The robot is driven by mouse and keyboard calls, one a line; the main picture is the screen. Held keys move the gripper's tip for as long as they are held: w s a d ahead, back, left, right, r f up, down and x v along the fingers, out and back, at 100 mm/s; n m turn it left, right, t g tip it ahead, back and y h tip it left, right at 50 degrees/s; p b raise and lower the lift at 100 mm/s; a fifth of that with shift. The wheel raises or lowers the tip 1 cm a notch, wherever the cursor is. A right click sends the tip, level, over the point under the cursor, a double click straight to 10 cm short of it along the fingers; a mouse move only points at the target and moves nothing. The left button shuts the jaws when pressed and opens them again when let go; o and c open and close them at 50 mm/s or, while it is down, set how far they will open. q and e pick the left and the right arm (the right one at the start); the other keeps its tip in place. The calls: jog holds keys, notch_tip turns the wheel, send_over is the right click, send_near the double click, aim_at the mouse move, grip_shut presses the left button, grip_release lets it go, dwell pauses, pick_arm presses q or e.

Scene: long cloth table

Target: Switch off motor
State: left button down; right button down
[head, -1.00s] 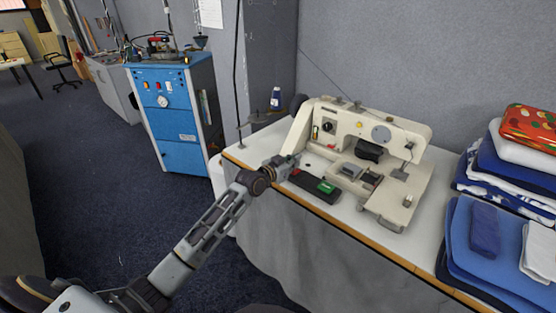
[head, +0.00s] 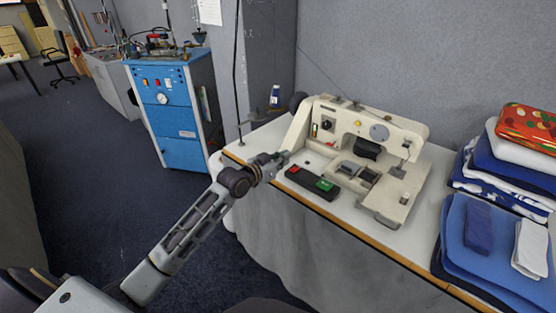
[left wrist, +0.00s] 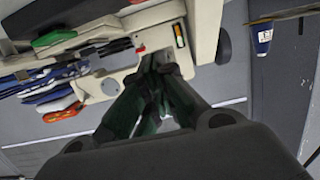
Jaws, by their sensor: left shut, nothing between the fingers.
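A dark switch box (head: 309,190) with a red button (head: 293,170) and a green button (head: 325,184) lies on the table in front of a cream sewing machine (head: 415,133). The green button also shows at the upper left of the left wrist view (left wrist: 55,38). My left gripper (head: 285,155) is shut and empty. It is just left of and beyond the red end of the box, near the machine's left end, and appears apart from the box. Its fingertips (left wrist: 160,60) point towards the machine in the left wrist view. My right gripper is not in view.
Folded blue and white cloths (head: 480,232) are stacked at the table's right. A small blue bottle (head: 275,97) stands behind the machine's left end. A blue cabinet (head: 180,120) stands on the floor at left. The table's front edge (head: 360,237) runs close below the box.

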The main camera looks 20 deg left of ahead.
pick_arm(q)
jog(key=v, duration=0.3)
jog(key=shift+w+r, duration=0.1)
jog(key=shift+r, duration=0.15)
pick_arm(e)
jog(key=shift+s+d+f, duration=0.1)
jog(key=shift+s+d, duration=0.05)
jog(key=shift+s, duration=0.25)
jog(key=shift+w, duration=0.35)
